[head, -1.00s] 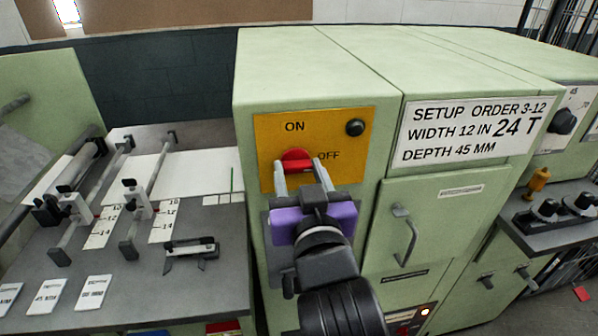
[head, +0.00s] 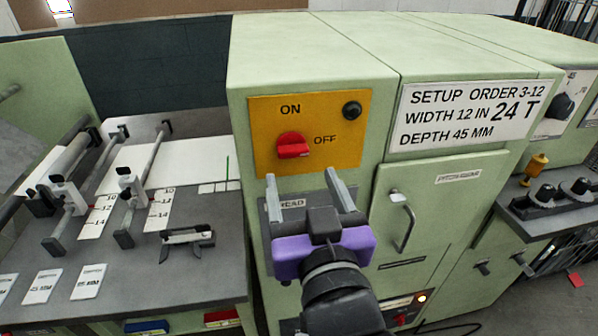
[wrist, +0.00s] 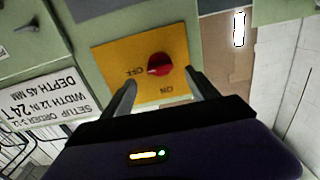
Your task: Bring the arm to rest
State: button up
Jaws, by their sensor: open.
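My gripper (head: 300,190) is open and empty, with its two grey fingers apart in front of the green machine, just below the yellow switch plate (head: 340,150). The red switch knob (head: 292,146) on that plate is clear of the fingers, and its handle points toward the OFF label. In the wrist view the red knob (wrist: 159,64) shows beyond the fingers (wrist: 165,88), with a gap between them. The purple body of my gripper hides part of the dark panel marked HEAD (head: 288,204).
The green machine (head: 430,175) has a protruding door handle (head: 404,222) to the right of my gripper. A grey bench (head: 120,285) with rails, cards and a black clamp-like part (head: 187,242) stands to the left. Black knobs (head: 545,195) stand on a shelf at far right.

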jog(key=shift+s+d, duration=0.1)
jog(key=shift+s, duration=0.25)
jog(key=shift+r, duration=0.1)
